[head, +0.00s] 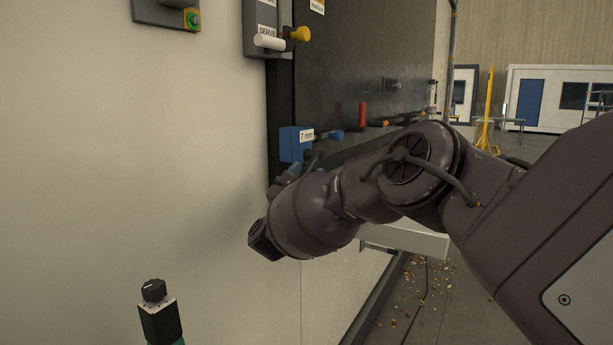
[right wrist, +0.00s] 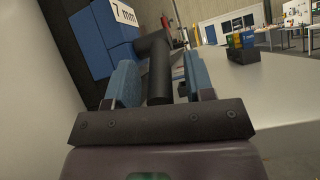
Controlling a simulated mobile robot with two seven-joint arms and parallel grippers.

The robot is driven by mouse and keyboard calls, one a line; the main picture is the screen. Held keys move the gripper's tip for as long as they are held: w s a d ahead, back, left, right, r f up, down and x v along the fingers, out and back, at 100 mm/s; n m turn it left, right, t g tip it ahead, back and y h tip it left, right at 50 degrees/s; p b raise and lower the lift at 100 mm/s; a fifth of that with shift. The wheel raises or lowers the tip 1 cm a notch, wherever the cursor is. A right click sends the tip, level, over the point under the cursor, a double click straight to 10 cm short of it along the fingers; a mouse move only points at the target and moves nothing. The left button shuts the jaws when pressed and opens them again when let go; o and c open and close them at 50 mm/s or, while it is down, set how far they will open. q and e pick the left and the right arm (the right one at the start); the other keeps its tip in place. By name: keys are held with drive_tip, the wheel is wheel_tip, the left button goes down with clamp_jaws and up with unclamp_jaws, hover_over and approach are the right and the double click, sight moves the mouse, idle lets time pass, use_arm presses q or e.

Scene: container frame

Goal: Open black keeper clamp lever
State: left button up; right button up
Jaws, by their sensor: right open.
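The black keeper clamp lever (right wrist: 157,72) is a dark rod with a crosspiece at its top, beside the blue block marked "7 mm" (right wrist: 92,35). In the right wrist view the lever stands between the two blue fingers of my right gripper (right wrist: 160,85). The fingers are open, with a gap visible on the lever's right side; I cannot tell if the left finger touches it. In the head view the blue block (head: 293,143) is on the dark panel, and my right gripper (head: 288,178) is just below it, largely hidden by my wrist. My left gripper is not in view.
A blue-tipped rod (head: 330,135), a red handle (head: 362,115) and a yellow knob (head: 300,34) stick out from the dark panel (head: 350,60). A black knob box (head: 158,312) stands at the lower left. A pale ledge (head: 405,238) runs below my arm.

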drive_tip(key=p+v, duration=0.1)
drive_tip(key=v, duration=0.9)
drive_tip(key=shift+s+a+f, duration=0.2)
drive_tip(key=shift+f, duration=0.1)
